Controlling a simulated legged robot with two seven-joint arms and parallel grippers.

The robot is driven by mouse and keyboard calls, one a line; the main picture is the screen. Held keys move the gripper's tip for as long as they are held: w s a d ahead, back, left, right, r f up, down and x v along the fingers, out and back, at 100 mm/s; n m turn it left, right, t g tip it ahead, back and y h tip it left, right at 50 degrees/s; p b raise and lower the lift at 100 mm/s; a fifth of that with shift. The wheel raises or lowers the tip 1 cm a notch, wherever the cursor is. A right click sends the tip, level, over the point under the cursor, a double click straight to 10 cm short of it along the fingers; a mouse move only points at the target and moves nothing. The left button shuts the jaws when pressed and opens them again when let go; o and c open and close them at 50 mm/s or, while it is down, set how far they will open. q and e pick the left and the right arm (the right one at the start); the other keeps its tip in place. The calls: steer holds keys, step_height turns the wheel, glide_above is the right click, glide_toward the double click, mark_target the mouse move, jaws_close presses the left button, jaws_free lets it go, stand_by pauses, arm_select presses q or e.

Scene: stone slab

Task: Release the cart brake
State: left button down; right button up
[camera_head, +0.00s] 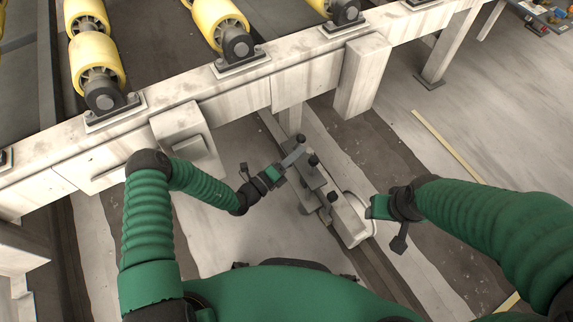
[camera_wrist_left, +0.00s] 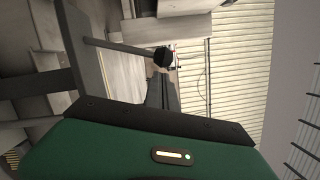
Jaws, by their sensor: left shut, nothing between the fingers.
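A brake mechanism (camera_head: 314,180) with grey metal plates and several black knobs sits on the pale beam below the roller frame in the head view. My left gripper (camera_head: 293,158) is shut and empty, its fingers beside the upper black knob (camera_head: 300,138). In the left wrist view a grey rod ending in a black knob (camera_wrist_left: 162,57) stands just beyond the tips of my left gripper (camera_wrist_left: 160,88); I cannot tell whether they touch. My right gripper (camera_head: 376,208) is right of the mechanism, by a pale curved piece; its fingers are not clear.
A worn white roller frame (camera_head: 240,92) with yellow rollers (camera_head: 96,60) runs across the top. A white post (camera_head: 362,76) stands behind the mechanism. Concrete floor (camera_head: 470,110) is open at the right. The wrist view shows a corrugated wall (camera_wrist_left: 235,70).

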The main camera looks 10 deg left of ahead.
arm_select(q)
steer(key=shift+w+d, duration=0.4)
steer(key=shift+w, duration=0.1)
steer(key=shift+r, duration=0.15)
steer(key=shift+w+a+r+n+p, duration=0.65)
steer(key=shift+n+p, duration=0.25)
steer(key=shift+p, duration=0.25)
steer(key=w+a+r+n+g+y+p, duration=0.1)
steer(key=w+a+n+p, duration=0.1)
steer(key=w+a+n, duration=0.2)
steer(key=shift+w+n, duration=0.6)
steer(key=shift+w, duration=0.35)
